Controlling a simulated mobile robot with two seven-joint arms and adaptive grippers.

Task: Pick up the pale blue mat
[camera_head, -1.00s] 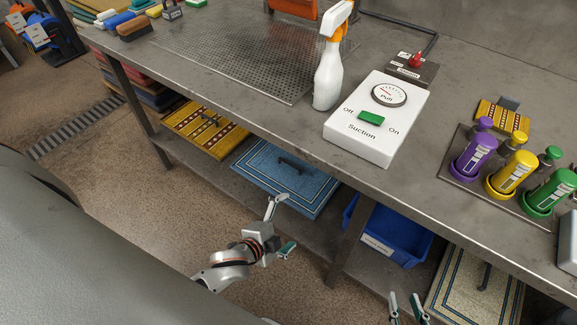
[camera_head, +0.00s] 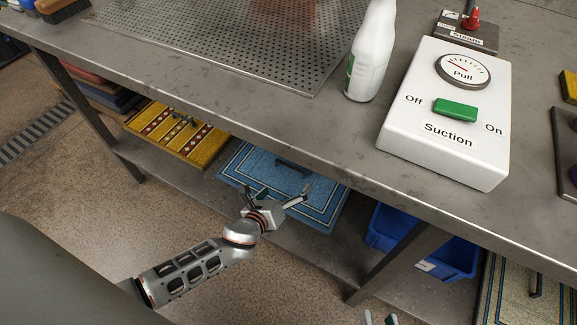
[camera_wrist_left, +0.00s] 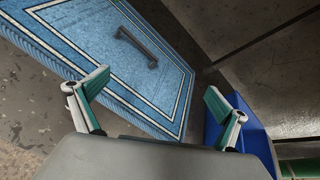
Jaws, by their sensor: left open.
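Only the fingertips of my right gripper (camera_head: 379,319) show at the bottom edge of the head view.
A yellow patterned mat (camera_head: 180,135) lies left of it on the shelf. A blue bin (camera_head: 456,256) stands to the right, past a bench leg (camera_head: 400,262). The bench top (camera_head: 270,125) overhangs the shelf and carries a white suction box (camera_head: 445,120) and spray bottle (camera_head: 372,50).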

